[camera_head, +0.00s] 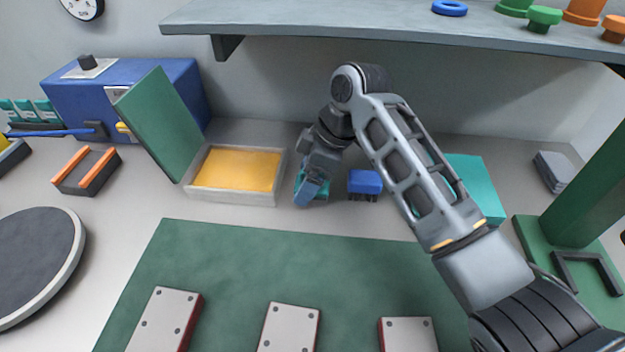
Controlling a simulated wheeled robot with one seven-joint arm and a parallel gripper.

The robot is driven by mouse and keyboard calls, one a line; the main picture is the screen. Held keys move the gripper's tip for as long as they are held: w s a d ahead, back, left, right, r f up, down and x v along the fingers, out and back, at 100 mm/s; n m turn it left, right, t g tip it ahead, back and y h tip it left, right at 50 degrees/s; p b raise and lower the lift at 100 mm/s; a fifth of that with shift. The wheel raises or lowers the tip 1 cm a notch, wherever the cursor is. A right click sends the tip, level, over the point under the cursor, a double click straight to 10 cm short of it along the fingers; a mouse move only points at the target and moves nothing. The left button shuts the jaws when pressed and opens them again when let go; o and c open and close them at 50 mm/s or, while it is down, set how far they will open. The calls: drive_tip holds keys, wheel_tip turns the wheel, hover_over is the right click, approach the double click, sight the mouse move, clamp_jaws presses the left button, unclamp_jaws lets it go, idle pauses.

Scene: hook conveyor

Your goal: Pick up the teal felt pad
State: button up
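A small teal piece (322,189) shows at my gripper's fingers, low over the grey bench right of the yellow tray. I cannot tell for sure which of the two is the felt pad. My gripper (309,192) points down with blue fingertips, and its fingers cover part of the small teal piece. Whether they are open or shut on it is hidden.
A blue block (364,183) stands close right of my gripper. An open box with a yellow inside (283,172) is close left, its green lid (163,122) raised. A green mat (260,262) with white plates lies in front. A shelf (400,28) hangs above.

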sight(300, 174)
drive_tip(key=shift+a+f, duration=0.15)
drive_tip(key=shift+f, duration=0.2)
drive_tip(key=c, duration=1.2)
drive_tip(key=shift+o, duration=0.2)
drive_tip(key=shift+r, duration=0.1)
drive_tip(key=shift+r+p, duration=0.7)
drive_tip(key=shift+p, duration=0.05)
drive_tip(key=r+p, duration=0.2)
drive_tip(key=p, duration=0.1)
drive_tip(key=shift+s+r, duration=0.3)
drive_tip(key=shift+s, duration=0.1)
drive_tip(key=s, duration=0.5)
drive_tip(key=s+p, duration=0.1)
drive_tip(key=s, duration=1.1)
drive_tip(key=shift+s+a+f+p, duration=0.1)
drive_tip(key=shift+a+f+p, duration=0.2)
drive_tip(key=shift+f+p, duration=0.05)
